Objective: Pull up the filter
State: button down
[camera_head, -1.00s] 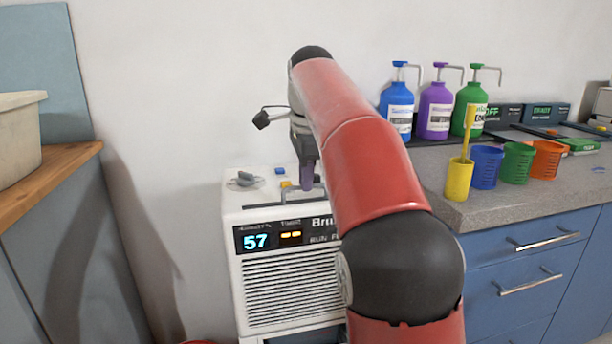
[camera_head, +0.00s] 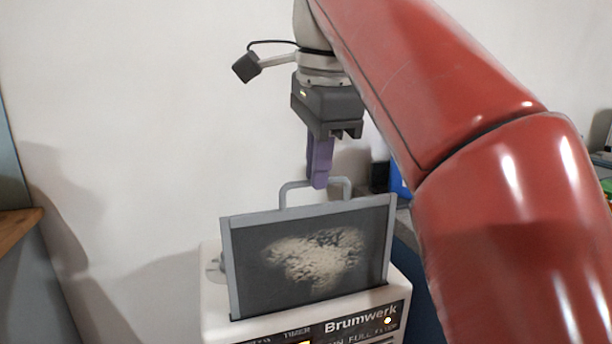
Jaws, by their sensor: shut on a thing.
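The filter (camera_head: 250,290) is a flat dark panel in a grey frame, with a pale dusty patch in its middle. It stands upright, rising well out of the top of the white Brumwerk machine (camera_head: 216,318). Its lower edge meets the machine's top, and I cannot tell how much is still inside. A grey handle (camera_head: 284,195) arches from its top edge. My gripper (camera_head: 319,183) points down with its purple fingers shut on the handle.
A white wall is behind the machine. A wooden counter edge (camera_head: 20,232) is at the far left. My red arm covers most of the right side. A blue bottle (camera_head: 399,182) is partly hidden behind it.

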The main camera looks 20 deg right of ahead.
jog(key=shift+r, duration=0.2)
jog(key=c, duration=1.5)
grip_release()
jog(key=shift+c, duration=0.2)
